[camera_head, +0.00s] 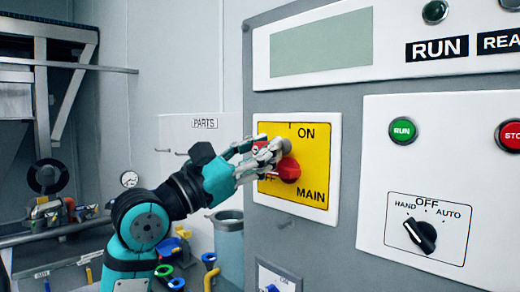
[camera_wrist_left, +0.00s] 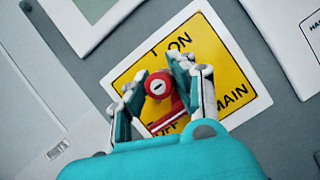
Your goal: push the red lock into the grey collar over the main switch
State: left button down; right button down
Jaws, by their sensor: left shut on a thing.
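The red lock (camera_wrist_left: 158,85), a round red body with a silver keyhole face, sits between the fingers of my left gripper (camera_wrist_left: 160,75) in the left wrist view. My left gripper (camera_head: 266,157) is shut on it, in front of the yellow main switch plate (camera_head: 316,158) in the head view. A bit of the lock (camera_head: 260,146) shows between the fingers. A grey rounded part (camera_head: 286,147), seemingly the collar, shows at the fingertips above the red switch handle (camera_head: 289,171). Whether the lock is inside the collar is hidden. My right gripper is not in view.
To the right, a white panel carries a green RUN button (camera_head: 403,131), a red stop button (camera_head: 511,135) and a black HAND-OFF-AUTO knob (camera_head: 420,235). A grey bin (camera_head: 229,240) stands below left. A parts cabinet (camera_head: 190,140) is behind my arm.

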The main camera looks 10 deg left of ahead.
pick_arm(q)
jog(key=shift+w+d, duration=0.2)
jog(key=c, duration=1)
grip_release()
jog(key=shift+c, duration=0.2)
